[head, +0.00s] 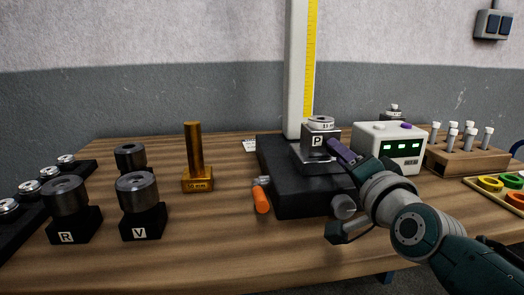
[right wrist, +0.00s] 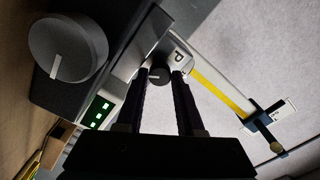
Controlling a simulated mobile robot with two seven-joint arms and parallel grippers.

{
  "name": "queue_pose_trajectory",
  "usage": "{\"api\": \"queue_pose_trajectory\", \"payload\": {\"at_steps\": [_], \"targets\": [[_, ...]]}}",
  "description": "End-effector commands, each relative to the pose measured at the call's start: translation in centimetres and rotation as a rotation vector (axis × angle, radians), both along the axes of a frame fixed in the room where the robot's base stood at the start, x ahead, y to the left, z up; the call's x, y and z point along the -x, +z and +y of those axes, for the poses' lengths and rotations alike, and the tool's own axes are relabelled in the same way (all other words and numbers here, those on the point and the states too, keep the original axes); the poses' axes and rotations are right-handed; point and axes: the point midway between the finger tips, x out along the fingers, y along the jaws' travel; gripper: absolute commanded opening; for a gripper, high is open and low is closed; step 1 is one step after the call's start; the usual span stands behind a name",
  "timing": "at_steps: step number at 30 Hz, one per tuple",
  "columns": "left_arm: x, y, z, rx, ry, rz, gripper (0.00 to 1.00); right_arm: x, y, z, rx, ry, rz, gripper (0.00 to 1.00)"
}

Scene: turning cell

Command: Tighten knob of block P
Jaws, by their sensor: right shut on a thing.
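Block P (head: 318,145) is a grey metal block with a "P" label; it stands on the black base (head: 285,195) of a tall column and carries a ring (head: 321,122) on top. My right gripper (head: 336,148) reaches it from the right, with its purple fingers at the block's side. In the right wrist view, block P (right wrist: 180,57) shows beyond the fingertips. Its small dark knob (right wrist: 158,75) with a white mark sits between my two fingers (right wrist: 163,80), which are shut on it. In the head view my fingers hide the knob. My left gripper is not in view.
A grey dial (right wrist: 68,50) is on the base near my right wrist. A meter box (head: 390,147) with green displays and a wooden rack (head: 465,158) stand to the right.

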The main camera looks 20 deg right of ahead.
Motion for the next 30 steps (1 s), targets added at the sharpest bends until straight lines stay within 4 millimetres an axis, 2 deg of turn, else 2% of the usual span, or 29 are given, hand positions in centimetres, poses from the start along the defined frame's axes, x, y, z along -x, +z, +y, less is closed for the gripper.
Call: {"api": "queue_pose_trajectory", "payload": {"at_steps": [15, 30], "targets": [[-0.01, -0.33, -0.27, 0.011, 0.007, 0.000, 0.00, 0.01, 0.03, 0.06, -0.413, 0.000, -0.098, 0.00], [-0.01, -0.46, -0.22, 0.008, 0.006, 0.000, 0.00, 0.00, 0.13, 0.06, -0.558, 0.000, -0.135, 0.00]]}}
